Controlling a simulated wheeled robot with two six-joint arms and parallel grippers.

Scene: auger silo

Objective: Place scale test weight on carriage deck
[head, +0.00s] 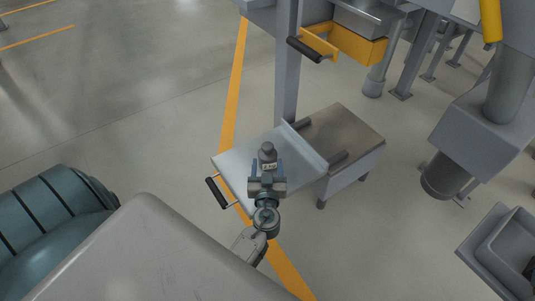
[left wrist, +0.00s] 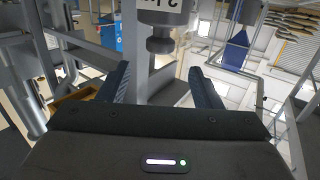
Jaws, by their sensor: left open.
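The scale test weight (head: 267,152) is a grey cylinder with a knob on top and a white label. In the head view it appears over the pale metal carriage deck (head: 232,158), which has a raised edge and a black handle. My left gripper (head: 267,165) is open, with its blue fingers either side of the weight's near part. In the left wrist view the weight (left wrist: 164,18) shows upside down, its knob just beyond and between the open fingertips (left wrist: 159,68). There is a visible gap on both sides. The weight's contact with the deck is hidden. My right gripper is not in view.
A brown-grey topped stand (head: 342,135) adjoins the deck on the right. A grey post (head: 287,70) rises behind it. A yellow drawer (head: 355,45) with a black handle is above right. A grey spout (head: 445,175) hangs at the right. Open floor lies left.

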